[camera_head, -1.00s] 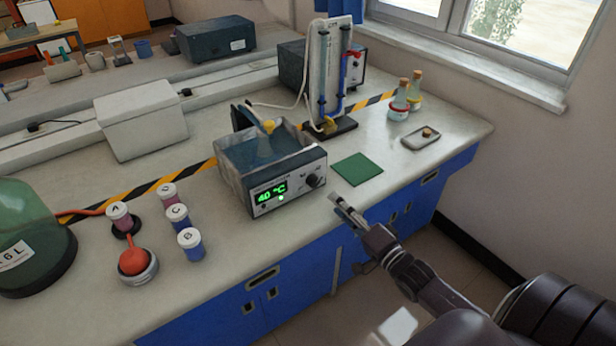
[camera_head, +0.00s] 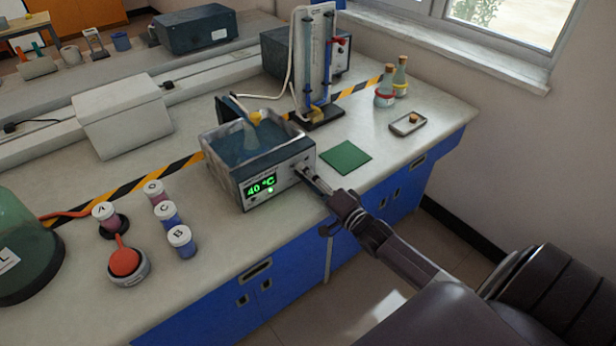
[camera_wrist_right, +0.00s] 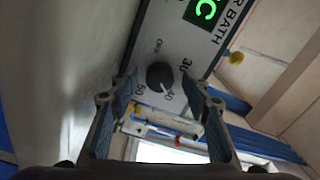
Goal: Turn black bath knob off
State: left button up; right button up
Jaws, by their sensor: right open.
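The water bath (camera_head: 243,155) stands on the bench with its lid tilted up and a green display reading 40 °C. Its black knob (camera_wrist_right: 160,76) shows on the front panel in the right wrist view, among the marks OFF, 30, 40 and 50, with its white pointer toward 40. My right gripper (camera_wrist_right: 162,92) is open, with one finger on each side of the knob in that view; I cannot tell whether they touch it. In the head view my right gripper (camera_head: 307,173) is at the panel's right end and hides the knob. My left gripper is not in view.
A green mat (camera_head: 345,157) lies right of the bath. Lidded jars (camera_head: 166,213) and a red bulb (camera_head: 124,262) stand to its left. A glass column stand (camera_head: 318,112) is behind it. Stoppered flasks (camera_head: 386,92) are at the back right.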

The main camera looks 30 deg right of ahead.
jog(key=shift+c, duration=0.4)
jog(key=c, duration=1.1)
